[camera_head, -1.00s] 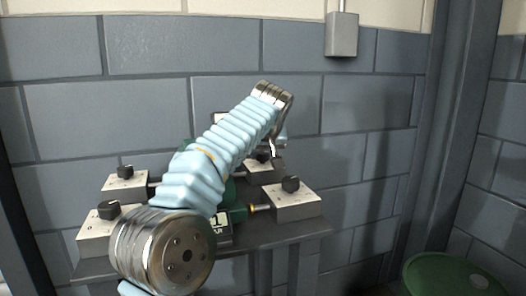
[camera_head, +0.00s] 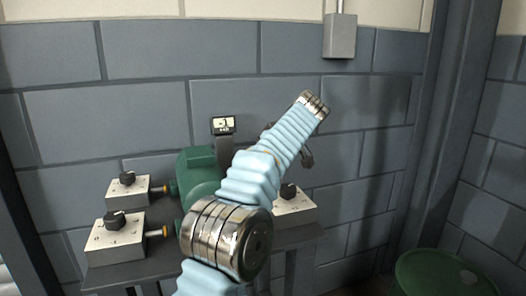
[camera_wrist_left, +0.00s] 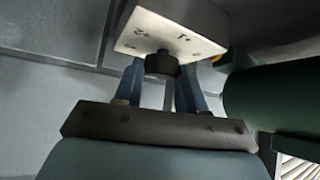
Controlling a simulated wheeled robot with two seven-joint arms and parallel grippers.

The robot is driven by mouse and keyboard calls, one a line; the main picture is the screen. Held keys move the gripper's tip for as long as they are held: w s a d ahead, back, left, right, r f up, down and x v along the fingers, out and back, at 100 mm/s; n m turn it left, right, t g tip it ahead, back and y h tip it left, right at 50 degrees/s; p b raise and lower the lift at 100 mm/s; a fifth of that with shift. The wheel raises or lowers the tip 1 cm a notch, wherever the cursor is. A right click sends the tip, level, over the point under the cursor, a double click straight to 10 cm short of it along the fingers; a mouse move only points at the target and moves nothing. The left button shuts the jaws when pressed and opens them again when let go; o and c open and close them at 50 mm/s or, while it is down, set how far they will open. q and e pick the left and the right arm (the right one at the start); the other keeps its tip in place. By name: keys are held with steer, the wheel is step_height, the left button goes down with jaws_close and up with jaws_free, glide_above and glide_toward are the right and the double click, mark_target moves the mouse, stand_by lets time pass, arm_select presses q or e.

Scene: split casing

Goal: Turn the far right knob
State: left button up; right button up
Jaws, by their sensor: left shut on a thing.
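The far right knob (camera_wrist_left: 162,65) is a dark round knob on a pale box with printed marks (camera_wrist_left: 170,32), seen close up in the left wrist view. My left gripper (camera_wrist_left: 160,80) has its blue fingers on both sides of the knob and is shut on it. In the head view my blue-sleeved left arm covers that box, its knob and the fingertips. The near right knob (camera_head: 288,190) sits free on its own pale box (camera_head: 296,211). My right gripper is not in view.
The green casing (camera_head: 197,180) stands behind my arm, with a small display (camera_head: 223,125) above it. On the left are two more boxes with dark knobs, one far (camera_head: 127,178) and one near (camera_head: 115,219). A green drum (camera_head: 440,275) is at lower right.

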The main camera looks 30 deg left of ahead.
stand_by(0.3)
arm_select(q)
steer(key=o, duration=1.1)
steer(key=shift+c, duration=0.2)
steer(key=v, duration=0.7)
steer(key=shift+d+r, duration=0.2)
steer(key=shift+d, duration=0.05)
